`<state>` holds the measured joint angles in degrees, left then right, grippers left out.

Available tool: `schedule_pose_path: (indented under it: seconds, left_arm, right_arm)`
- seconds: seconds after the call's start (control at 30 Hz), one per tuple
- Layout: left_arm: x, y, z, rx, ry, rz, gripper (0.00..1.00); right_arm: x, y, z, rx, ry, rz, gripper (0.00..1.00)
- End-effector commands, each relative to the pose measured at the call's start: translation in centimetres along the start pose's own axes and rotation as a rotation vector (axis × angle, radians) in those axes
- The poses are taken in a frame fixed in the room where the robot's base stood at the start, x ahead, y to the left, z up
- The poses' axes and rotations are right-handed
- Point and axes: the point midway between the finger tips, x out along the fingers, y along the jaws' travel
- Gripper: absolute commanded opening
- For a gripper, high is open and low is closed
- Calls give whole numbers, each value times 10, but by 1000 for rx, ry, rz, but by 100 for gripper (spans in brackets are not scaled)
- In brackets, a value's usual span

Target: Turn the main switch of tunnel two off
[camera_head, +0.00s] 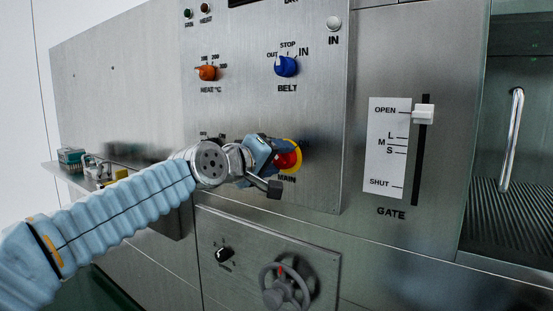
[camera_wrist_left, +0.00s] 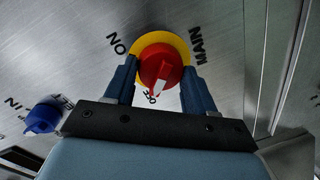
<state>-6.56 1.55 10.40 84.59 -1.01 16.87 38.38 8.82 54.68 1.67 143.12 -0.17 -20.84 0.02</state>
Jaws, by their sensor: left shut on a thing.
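The main switch (camera_head: 289,159) is a red knob on a yellow ring, above the word MAIN on the steel control panel. In the left wrist view the red knob (camera_wrist_left: 155,64) lies between the two blue fingers, and its white pointer is directed down toward the partly covered OFF label. The ON label is at its upper left. My left gripper (camera_head: 277,158) is shut on the knob, and it also shows in the left wrist view (camera_wrist_left: 160,88). It hides the knob's left side in the head view. My right gripper is not in view. No tunnel number is readable.
Above are the orange heat knob (camera_head: 207,73) and the blue belt knob (camera_head: 286,66). Below are a black knob (camera_head: 224,255) and a grey handwheel (camera_head: 285,288). The gate slider (camera_head: 424,114) is at right, near OPEN. Small items lie on a shelf (camera_head: 70,180) at left.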

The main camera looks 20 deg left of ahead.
Motion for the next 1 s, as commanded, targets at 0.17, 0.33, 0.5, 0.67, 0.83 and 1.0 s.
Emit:
schedule_pose_path:
  seconds: [0.17, 0.33, 0.5, 0.67, 0.83, 1.0]
  left_arm:
    - [0, -2, 1, -10, -3, -3, 24]
    - [0, -2, 1, -9, -3, -3, 24]
    - [0, -2, 0, -8, -2, -2, 70]
    - [0, -1, 0, -7, -1, -1, 80]
    - [0, -1, 0, -7, -1, 0, 80]
    - [-15, -2, 0, -5, 2, 1, 80]
  right_arm:
    - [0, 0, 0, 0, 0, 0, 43]
    - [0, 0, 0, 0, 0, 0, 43]
    - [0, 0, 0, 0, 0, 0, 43]
    - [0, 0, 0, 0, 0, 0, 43]
    - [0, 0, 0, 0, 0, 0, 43]
    - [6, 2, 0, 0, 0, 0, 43]
